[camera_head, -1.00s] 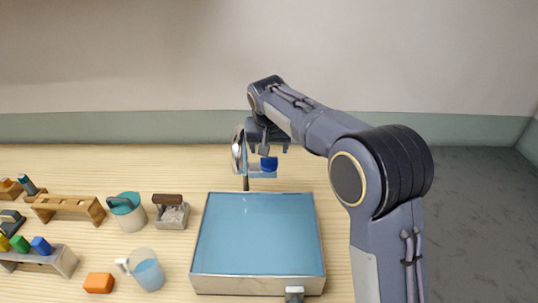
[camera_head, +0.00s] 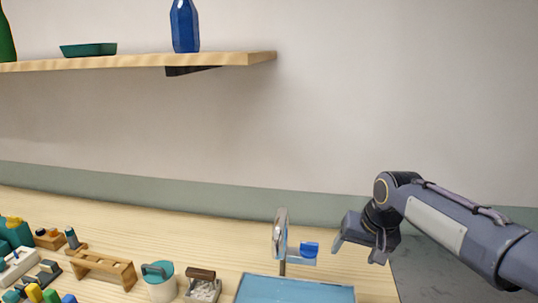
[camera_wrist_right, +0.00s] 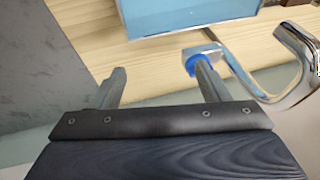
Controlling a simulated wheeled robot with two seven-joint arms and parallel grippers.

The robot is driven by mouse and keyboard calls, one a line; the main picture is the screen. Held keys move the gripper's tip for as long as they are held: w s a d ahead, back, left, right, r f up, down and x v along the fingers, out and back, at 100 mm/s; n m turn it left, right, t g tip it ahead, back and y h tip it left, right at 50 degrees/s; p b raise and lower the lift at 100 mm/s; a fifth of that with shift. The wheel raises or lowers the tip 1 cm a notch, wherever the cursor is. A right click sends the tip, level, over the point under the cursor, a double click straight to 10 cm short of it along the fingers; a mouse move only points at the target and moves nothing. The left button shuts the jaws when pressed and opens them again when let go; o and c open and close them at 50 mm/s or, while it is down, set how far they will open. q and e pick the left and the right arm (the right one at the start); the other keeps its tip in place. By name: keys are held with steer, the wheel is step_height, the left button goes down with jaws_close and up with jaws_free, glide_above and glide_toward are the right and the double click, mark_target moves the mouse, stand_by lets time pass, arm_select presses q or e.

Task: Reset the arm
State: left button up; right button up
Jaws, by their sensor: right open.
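My right gripper (camera_head: 361,250) is open and empty. In the head view it hangs to the right of the faucet (camera_head: 281,238), above the counter's right end, with its arm coming in from the right. In the right wrist view the two fingers (camera_wrist_right: 160,85) stand wide apart with nothing between them. My left gripper is not in view.
A shelf (camera_head: 225,59) with a blue bottle (camera_head: 185,27) is on the wall.

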steer(key=s+f+t+y, duration=0.1)
steer(key=s+f, duration=0.2)
steer(key=s, duration=1.1)
steer(key=s+f+n+y, duration=0.1)
steer(key=s+f, duration=0.3)
steer(key=s, duration=0.9)
steer(key=shift+s+f+t, duration=0.15)
steer(key=shift+s+t, duration=0.25)
